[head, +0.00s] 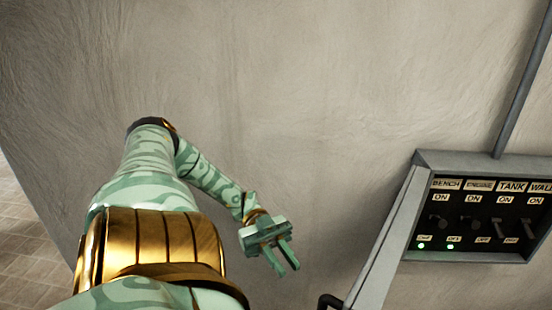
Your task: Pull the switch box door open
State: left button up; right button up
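The switch box (478,162) is a grey metal box on the wall at the right of the head view. Its dark panel with labelled switches shows, so its front is uncovered. A narrow grey metal panel (383,252), which looks like the door standing open, runs down and left from the box's left edge. My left gripper (286,268) is left of this panel and apart from it. Its two fingers are spread with nothing between them. My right gripper is out of view.
A grey conduit (524,80) rises from the box's top. A dark bent pipe or handle (330,300) shows at the bottom edge, beside the grey panel. Two green lamps glow on the switch panel. The plaster wall (290,90) is bare around my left arm. Tiled floor (25,240) shows at lower left.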

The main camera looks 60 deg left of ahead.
pick_arm(q)
jog(key=a, duration=0.3)
jog(key=shift+a, duration=0.4)
jog(key=shift+f+b, duration=0.1)
jog(key=shift+b, duration=0.2)
